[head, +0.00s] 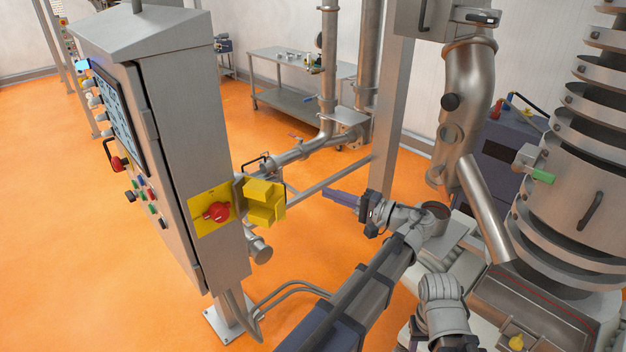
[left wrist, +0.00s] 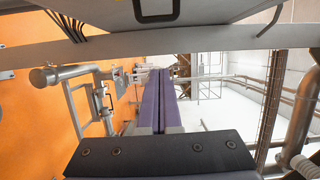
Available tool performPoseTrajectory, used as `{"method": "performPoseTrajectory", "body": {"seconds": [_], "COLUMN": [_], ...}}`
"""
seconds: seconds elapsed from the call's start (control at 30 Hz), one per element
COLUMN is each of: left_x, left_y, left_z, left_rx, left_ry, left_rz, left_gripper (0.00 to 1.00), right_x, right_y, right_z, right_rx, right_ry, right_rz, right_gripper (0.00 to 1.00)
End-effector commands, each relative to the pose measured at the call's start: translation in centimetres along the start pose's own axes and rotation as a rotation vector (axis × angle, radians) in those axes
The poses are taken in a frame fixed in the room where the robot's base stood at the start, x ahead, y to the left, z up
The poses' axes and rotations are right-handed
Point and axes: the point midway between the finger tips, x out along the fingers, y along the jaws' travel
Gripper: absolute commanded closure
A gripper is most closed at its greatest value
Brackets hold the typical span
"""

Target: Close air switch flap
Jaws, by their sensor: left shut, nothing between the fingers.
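A yellow flap (head: 264,202) stands out from the right edge of the side of a grey control cabinet (head: 180,110). It is swung open, so the red rotary switch (head: 217,211) on its yellow plate (head: 199,226) is uncovered. My left gripper (head: 326,192), with purple fingers, is to the right of the flap and apart from it, pointing towards it. Its fingers are shut together and empty, and they show again in the left wrist view (left wrist: 160,72). I cannot make out the flap or the switch in the left wrist view. My right gripper is not in view.
Steel pipes (head: 307,147) and a vertical post (head: 390,110) stand behind my left gripper. A large ringed steel machine (head: 575,170) is at the right. A steel table (head: 300,67) stands at the back.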

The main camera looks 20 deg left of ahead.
Motion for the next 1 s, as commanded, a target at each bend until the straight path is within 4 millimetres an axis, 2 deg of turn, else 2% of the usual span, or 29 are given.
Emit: {"method": "performPoseTrajectory", "body": {"seconds": [0.13,0.27,0.7,0.8,1.0], "left_x": [0.3,1.6,10.2,9.5,8.9], "left_y": [0.0,0.0,0.0,0.0,0.0], "left_z": [0.0,0.1,0.1,1.8,3.5], "left_rx": [-0.001,0.0,0.0,0.0,0.0], "left_ry": [-0.001,-0.002,-0.003,0.002,0.001], "left_rz": [-0.002,-0.002,0.0,0.0,0.0], "left_gripper": [1.0,1.0,1.0,1.0,1.0], "right_x": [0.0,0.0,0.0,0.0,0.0], "right_y": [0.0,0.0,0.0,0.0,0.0], "right_z": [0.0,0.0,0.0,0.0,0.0], "right_rx": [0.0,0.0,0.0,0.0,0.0], "right_ry": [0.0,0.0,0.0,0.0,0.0], "right_rz": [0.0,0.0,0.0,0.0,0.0], "right_gripper": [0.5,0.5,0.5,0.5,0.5]}}
